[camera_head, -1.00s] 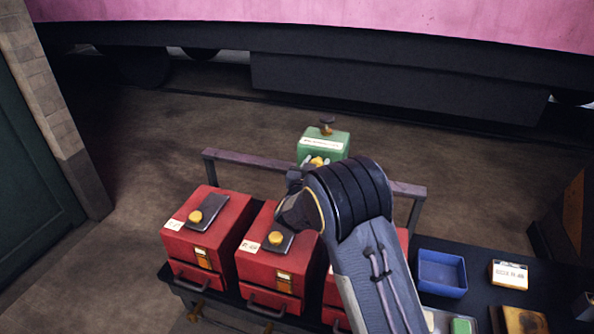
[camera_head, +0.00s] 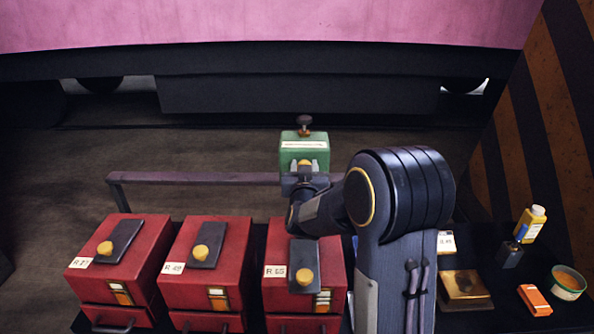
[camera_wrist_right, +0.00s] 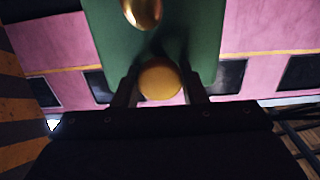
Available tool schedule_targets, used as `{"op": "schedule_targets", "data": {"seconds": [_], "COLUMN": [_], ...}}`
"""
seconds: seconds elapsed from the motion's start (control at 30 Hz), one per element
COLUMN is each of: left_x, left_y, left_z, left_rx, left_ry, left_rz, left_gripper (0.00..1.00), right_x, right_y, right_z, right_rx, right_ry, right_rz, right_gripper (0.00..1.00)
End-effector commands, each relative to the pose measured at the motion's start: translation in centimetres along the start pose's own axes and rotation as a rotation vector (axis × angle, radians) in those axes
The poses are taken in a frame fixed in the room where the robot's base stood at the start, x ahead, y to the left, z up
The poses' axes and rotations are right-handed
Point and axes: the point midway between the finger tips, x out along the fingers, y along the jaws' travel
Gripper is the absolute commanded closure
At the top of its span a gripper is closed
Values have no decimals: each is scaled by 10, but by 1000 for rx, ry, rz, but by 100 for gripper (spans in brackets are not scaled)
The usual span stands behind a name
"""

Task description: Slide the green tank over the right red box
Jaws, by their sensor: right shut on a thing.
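The green tank (camera_head: 304,146) has a white label and a dark knob on top. My right gripper (camera_head: 304,169) is shut on the yellow knob on its near face, and the tank is held behind the rail. In the right wrist view the fingers (camera_wrist_right: 160,88) are on both sides of the yellow knob (camera_wrist_right: 160,80), with the green tank (camera_wrist_right: 205,35) behind. The right red box (camera_head: 280,250), labelled R and a number, stands in front of and below the tank, partly hidden by my right arm. My left gripper is not in view.
A left red box (camera_head: 140,240) and a middle red box (camera_head: 225,250) stand beside it. A purple-grey rail (camera_head: 200,178) runs behind them. Right of my arm are a brass box (camera_head: 465,288), a yellow bottle (camera_head: 529,224), an orange box (camera_head: 534,300) and a green tub (camera_head: 568,280).

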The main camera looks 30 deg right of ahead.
Motion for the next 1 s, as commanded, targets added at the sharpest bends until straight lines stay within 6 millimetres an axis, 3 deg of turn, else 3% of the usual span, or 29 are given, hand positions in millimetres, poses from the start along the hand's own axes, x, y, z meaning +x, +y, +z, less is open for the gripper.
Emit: {"op": "schedule_targets", "data": {"seconds": [0.23, 0.27, 0.4, 0.77, 1.0], "left_x": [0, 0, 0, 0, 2], "left_y": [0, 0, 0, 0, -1], "left_z": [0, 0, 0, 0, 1], "left_rx": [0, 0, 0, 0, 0], "left_ry": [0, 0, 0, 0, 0], "left_rz": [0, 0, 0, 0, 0], "left_gripper": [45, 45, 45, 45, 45], "right_x": [1, 1, 1, -5, -43], "right_y": [5, 5, 5, 2, 2], "right_z": [0, 0, 0, 0, 0], "right_rx": [-3, -3, -2, -1, 2], "right_ry": [0, 0, 1, 0, 1], "right_rz": [11, 12, 11, 6, 5], "right_gripper": [100, 61, 43, 42, 42]}}
